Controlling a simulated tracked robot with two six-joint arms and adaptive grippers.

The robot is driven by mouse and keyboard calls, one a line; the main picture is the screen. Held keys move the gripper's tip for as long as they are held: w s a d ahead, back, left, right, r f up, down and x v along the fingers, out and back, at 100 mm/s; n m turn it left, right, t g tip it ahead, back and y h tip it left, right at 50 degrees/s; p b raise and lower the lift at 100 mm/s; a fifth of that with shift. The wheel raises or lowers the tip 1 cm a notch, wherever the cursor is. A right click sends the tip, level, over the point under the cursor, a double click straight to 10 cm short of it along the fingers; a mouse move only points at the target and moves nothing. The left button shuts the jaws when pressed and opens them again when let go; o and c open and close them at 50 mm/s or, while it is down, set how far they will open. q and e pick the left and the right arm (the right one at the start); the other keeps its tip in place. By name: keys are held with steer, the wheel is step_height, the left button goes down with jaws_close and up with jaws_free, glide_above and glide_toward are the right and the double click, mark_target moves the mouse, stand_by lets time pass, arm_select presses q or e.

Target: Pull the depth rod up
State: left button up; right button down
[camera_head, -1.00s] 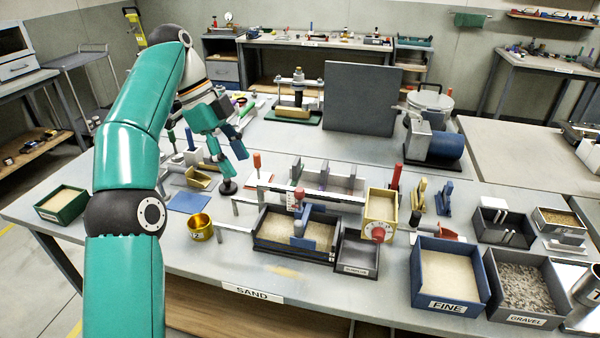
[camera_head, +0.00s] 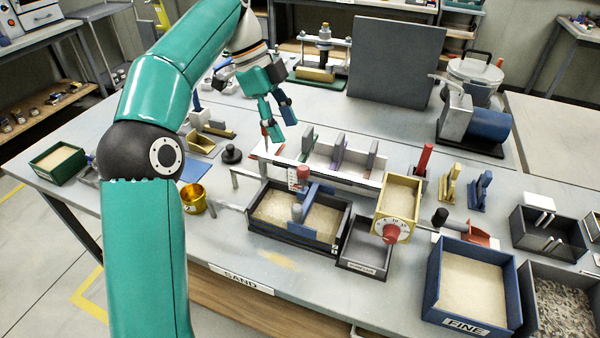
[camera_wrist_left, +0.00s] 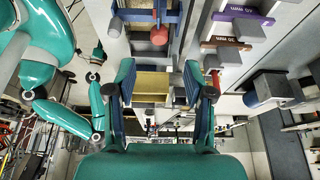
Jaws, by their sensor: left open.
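The dark tank (camera_head: 258,236) holds pale sand and has a blue bridge (camera_head: 319,188) across it. A red-capped upright (camera_head: 303,171) with a white marked face stands at its back; I take this for the depth rod, though I cannot be sure. A grey round-topped post (camera_head: 296,212) stands by the bridge. My left gripper (camera_head: 282,127) is open and empty, pointing down, behind and above the tank. In the left wrist view its fingers (camera_wrist_left: 160,82) are spread, with a red knob (camera_wrist_left: 158,36) seen beyond them. My right gripper is out of view.
A white rack with upright plates (camera_head: 340,150) stands behind the tank. A yellow box with a red dial (camera_head: 397,205) and a small dark tray (camera_head: 364,245) are to its right. A brass cup (camera_head: 193,199) and black knob (camera_head: 231,155) are left. A blue sand bin (camera_head: 470,280) is at front right.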

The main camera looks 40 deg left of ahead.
mark_target(300, 166)
arm_select(q)
steer(key=b+x, duration=0.2)
steer(key=x, duration=0.8)
steer(key=shift+f+b, duration=0.1)
steer(key=shift+b, duration=0.25)
steer(key=shift+s, duration=0.1)
jaws_close()
